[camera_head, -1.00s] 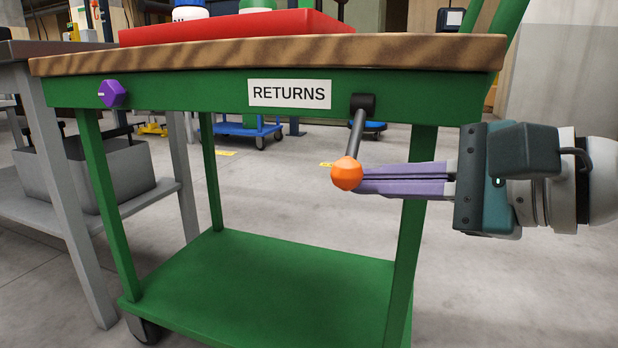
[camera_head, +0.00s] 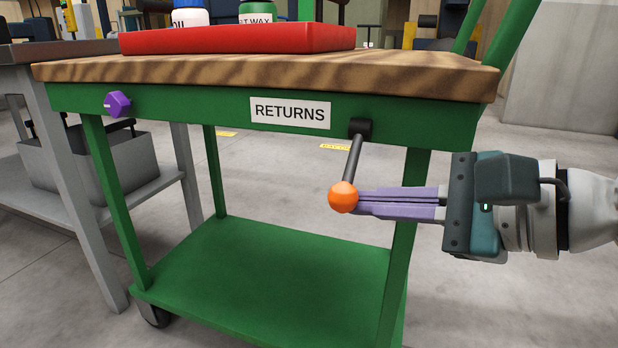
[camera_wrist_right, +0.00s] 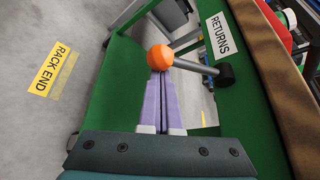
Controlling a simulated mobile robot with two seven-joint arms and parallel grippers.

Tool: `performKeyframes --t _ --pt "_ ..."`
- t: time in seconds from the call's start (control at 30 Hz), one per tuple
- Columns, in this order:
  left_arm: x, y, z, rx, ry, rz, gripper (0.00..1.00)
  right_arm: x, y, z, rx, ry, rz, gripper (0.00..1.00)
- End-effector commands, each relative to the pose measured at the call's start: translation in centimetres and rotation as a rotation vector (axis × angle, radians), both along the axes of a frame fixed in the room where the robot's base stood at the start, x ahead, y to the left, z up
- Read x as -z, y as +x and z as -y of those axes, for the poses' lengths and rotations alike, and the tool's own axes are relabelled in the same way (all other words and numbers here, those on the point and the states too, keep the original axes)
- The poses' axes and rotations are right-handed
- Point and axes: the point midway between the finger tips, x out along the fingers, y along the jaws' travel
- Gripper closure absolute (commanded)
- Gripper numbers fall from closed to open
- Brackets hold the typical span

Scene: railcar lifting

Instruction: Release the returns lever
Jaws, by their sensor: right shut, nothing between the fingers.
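The returns lever is a dark rod (camera_head: 353,158) with an orange ball knob (camera_head: 342,197), hanging down from a black pivot on the green cart's front rail, right of the RETURNS sign (camera_head: 290,113). My right gripper (camera_head: 362,203) is shut, with its purple fingers together and their tips at the right side of the knob. I cannot tell whether they touch it. In the right wrist view the knob (camera_wrist_right: 160,57) sits just beyond the fingertips (camera_wrist_right: 160,76), and the rod (camera_wrist_right: 187,65) runs right to the pivot. My left gripper is not in view.
The green cart (camera_head: 270,285) has a wooden top (camera_head: 270,75) carrying a red tray (camera_head: 240,39) with bottles. A purple knob (camera_head: 117,104) is on the rail's left. A grey bench (camera_head: 60,160) with a grey bin stands left. Floor to the right is clear.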

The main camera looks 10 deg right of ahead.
Motion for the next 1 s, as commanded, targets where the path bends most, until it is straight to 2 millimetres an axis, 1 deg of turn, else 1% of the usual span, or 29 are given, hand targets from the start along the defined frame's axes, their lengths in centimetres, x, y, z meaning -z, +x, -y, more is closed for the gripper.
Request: performKeyframes --t 0.03,0.17,0.3,0.5,0.7,0.8,1.0 --pt "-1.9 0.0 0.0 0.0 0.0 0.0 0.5 -1.2 -0.1 -0.1 -0.001 0.014 -0.021 1.0" --pt "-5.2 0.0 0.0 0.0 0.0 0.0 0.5 -2.1 -0.5 -0.4 -0.001 0.059 -0.087 1.0" --pt "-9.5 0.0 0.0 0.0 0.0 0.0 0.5 -3.3 -0.9 -0.6 0.001 0.125 -0.183 1.0" --pt "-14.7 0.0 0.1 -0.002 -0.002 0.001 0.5 -4.7 -1.3 -1.0 -0.001 0.231 -0.338 1.0" --pt "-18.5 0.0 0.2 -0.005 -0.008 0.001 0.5 -5.9 -1.5 -1.2 -0.001 0.337 -0.494 1.0" --pt "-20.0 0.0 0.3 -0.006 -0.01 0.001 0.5 -6.5 -1.5 -1.2 -0.001 0.389 -0.57 1.0" --pt "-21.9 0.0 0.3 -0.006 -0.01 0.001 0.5 -7.6 -1.4 -1.1 -0.001 0.483 -0.708 1.0"
